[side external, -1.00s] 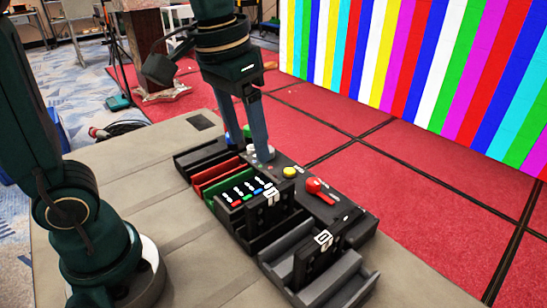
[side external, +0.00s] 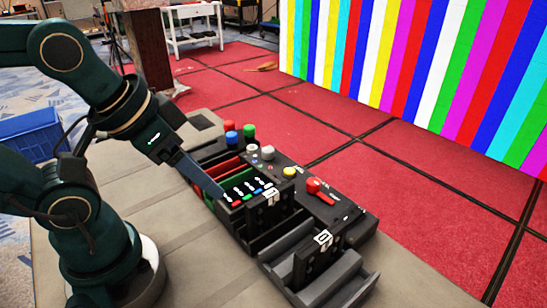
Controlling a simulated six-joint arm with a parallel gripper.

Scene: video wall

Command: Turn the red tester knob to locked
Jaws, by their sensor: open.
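The red tester knob (side external: 313,186) sits on the right part of the black panel (side external: 345,211). Its red pointer arm slants toward the lower right. Small white marks lie around it, too small to read. My gripper (side external: 219,193) is tilted, its blue-grey fingers reaching down and right to the left edge of the row of small coloured switches. It is open, though its fingers overlap in this view. It is well to the left of the red knob and apart from it. Whether the fingertips touch the switch block cannot be told.
A yellow button (side external: 289,172), white knobs (side external: 267,153) and red, blue and green caps (side external: 249,131) stand left of the knob.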

